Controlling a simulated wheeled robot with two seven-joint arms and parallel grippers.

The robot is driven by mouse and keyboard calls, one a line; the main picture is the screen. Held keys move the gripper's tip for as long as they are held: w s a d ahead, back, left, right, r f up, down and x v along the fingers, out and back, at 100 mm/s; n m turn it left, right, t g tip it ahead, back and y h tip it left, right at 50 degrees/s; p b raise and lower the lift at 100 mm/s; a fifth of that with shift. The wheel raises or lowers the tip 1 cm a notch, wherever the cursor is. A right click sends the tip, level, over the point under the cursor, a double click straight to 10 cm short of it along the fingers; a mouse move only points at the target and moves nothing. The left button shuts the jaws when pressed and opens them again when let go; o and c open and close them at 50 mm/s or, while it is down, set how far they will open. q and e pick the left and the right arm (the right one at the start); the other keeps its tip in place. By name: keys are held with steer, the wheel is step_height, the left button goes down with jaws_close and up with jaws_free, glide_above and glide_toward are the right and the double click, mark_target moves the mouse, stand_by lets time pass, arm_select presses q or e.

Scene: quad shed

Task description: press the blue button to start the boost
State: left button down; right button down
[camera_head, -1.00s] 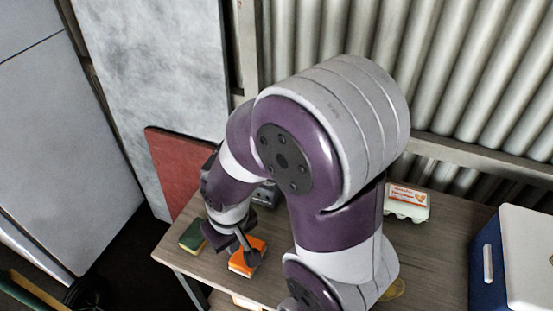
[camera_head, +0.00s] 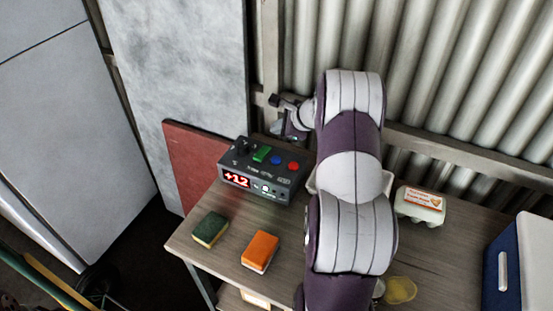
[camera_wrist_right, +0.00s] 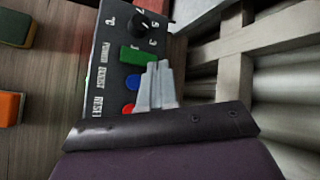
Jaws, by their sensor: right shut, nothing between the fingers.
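The blue button (camera_head: 276,160) sits on top of a dark control box (camera_head: 282,190) at the back of the table, between a green switch (camera_head: 261,154) and a red button (camera_head: 293,166). In the right wrist view the blue button (camera_wrist_right: 133,82) is by the label BOOST. My right gripper (camera_head: 280,134) is shut and empty, behind the box near the wall. In the wrist view its fingertips (camera_wrist_right: 157,70) appear just right of the blue button; I cannot tell their height above the box. The left gripper is not in view.
A green and yellow sponge (camera_head: 210,229) and an orange sponge (camera_head: 260,251) lie in front of the box. An egg carton (camera_head: 420,205) and a blue and white cooler (camera_head: 520,262) are at the right. The corrugated wall (camera_head: 440,60) is close behind my arm.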

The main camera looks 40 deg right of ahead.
steer(key=shift+w+a, duration=0.1)
steer(key=b, duration=0.7)
glide_above(278, 161)
step_height(278, 161, down, 8)
steer(key=shift+f, duration=0.4)
steer(key=shift+b, duration=0.35)
stand_by(1.2)
steer(key=shift+f+b, duration=0.35)
